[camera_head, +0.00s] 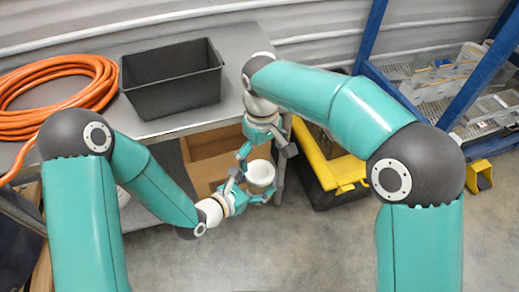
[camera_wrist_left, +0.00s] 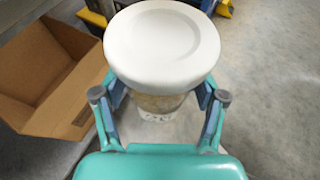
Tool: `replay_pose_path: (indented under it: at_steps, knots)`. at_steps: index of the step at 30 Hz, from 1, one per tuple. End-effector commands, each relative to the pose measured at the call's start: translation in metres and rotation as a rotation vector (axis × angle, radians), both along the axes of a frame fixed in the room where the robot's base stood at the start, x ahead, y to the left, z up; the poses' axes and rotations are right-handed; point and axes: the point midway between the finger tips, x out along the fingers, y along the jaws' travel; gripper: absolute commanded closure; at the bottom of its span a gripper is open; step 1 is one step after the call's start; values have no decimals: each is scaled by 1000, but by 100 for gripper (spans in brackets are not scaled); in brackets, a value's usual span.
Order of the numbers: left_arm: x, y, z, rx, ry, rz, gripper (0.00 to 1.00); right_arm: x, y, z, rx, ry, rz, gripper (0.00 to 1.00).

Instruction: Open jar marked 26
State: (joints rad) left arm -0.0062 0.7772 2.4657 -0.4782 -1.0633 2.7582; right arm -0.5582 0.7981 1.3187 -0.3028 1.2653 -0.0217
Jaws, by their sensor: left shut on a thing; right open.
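A jar with a wide white lid (camera_wrist_left: 162,42) is held upright in my left gripper (camera_wrist_left: 160,92). Its body (camera_wrist_left: 158,104) looks pale brown below the lid, and part of a label (camera_wrist_left: 155,116) shows, but I cannot read its number. The lid sits on the jar. In the head view the jar (camera_head: 261,175) is in front of the table, above the floor. My left gripper (camera_head: 250,190) is shut around the jar's body from the left. My right gripper (camera_head: 265,155) is open, with its fingers pointing down just above and behind the jar; I cannot tell whether they touch the lid.
A grey table (camera_head: 235,50) carries a black bin (camera_head: 172,82) and a coiled orange hose (camera_head: 60,85). An open cardboard box (camera_head: 205,160) is below the table. A black and yellow crate (camera_head: 335,165) and a blue rack (camera_head: 420,100) stand at right. The floor in front is clear.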

Motion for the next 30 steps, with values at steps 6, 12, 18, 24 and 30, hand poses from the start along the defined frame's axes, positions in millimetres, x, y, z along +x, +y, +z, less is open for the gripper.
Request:
replay_pose_path:
  at_steps: [6, 12, 18, 24, 30]
  knots:
    - [1, 0, 1, -1, -3, 1, 100, -2, 1, 7, -5, -7, -280, 0]
    - [1, 0, 1, -1, -3, 1, 100, -3, 5, 13, 5, -21, -320, 0]
    - [1, 0, 1, -1, -3, 1, 100, -4, 5, -12, 2, -19, -318, 0]
    - [1, 0, 1, -1, -3, 1, 100, -4, 5, -41, 4, -20, -317, 0]
    - [1, 0, 1, -1, -3, 1, 100, -4, 5, -59, 5, -22, -317, 0]
